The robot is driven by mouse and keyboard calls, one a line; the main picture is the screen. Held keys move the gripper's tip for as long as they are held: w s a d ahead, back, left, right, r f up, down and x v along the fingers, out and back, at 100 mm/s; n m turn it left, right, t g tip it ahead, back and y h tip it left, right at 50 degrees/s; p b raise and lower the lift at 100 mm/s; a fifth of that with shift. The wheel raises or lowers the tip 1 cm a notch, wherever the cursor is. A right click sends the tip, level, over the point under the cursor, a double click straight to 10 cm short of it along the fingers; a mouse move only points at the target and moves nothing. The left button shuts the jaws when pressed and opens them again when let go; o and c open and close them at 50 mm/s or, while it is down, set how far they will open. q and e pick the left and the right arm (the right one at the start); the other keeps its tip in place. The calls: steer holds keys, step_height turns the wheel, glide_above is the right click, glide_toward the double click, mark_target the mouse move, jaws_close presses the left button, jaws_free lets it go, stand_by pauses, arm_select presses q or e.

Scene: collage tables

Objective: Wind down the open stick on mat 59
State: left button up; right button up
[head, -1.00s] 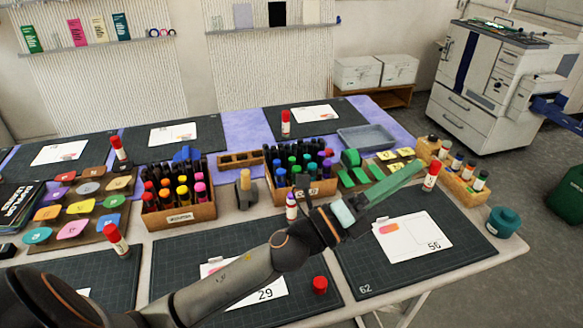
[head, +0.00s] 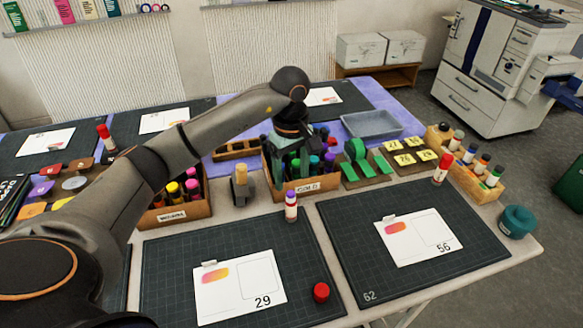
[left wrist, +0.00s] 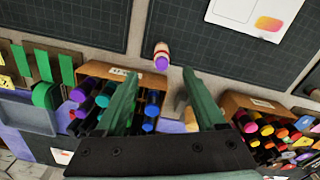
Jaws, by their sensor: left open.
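The open glue stick (head: 291,206) stands upright at the back edge of the dark mat (head: 165,290) with the card marked 29. It has a white body, and its purple glue shows above the rim. Its red cap (head: 321,292) lies apart on the same mat. I cannot read 59 on any mat. My left gripper (head: 287,148) points down above the marker crate behind the stick; its fingertips are hard to see there. In the left wrist view its green fingers (left wrist: 161,75) are spread and empty, with the stick (left wrist: 161,56) ahead of the gap. My right gripper is out of view.

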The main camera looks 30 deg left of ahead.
mark_target(291, 208)
arm_select(q)
steer(key=shift+a+f, duration=0.25)
step_height(291, 208, down, 12)
steer(key=shift+d+r, duration=0.1)
jaws_close()
stand_by(1.2)
